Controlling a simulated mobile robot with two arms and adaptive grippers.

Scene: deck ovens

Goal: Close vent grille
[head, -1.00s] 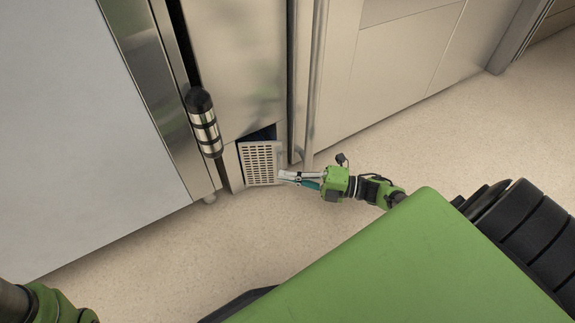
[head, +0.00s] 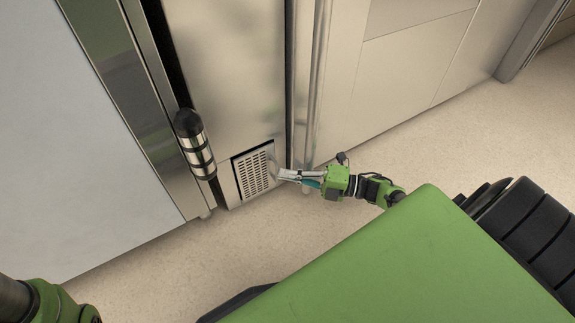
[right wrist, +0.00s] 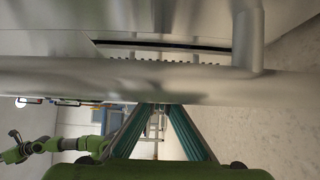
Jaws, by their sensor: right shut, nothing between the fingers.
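The vent grille (head: 254,174) is a pale slotted panel low on the steel front in the head view. It sits nearly flush in its opening, with a thin dark line along its top and left edges. My right gripper (head: 281,175) is shut and empty, its tips at the grille's right edge; I cannot tell whether they touch it. In the right wrist view, part of the grille (right wrist: 125,53) shows beyond a steel bar, below a dark gap. The bar hides the rest and the fingertips.
A vertical steel bar (head: 318,90) runs down just right of the grille. A dark-capped cylindrical handle (head: 195,143) stands out at its left. Steel panels (head: 415,60) continue to the right. The pale floor (head: 140,250) in front is clear.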

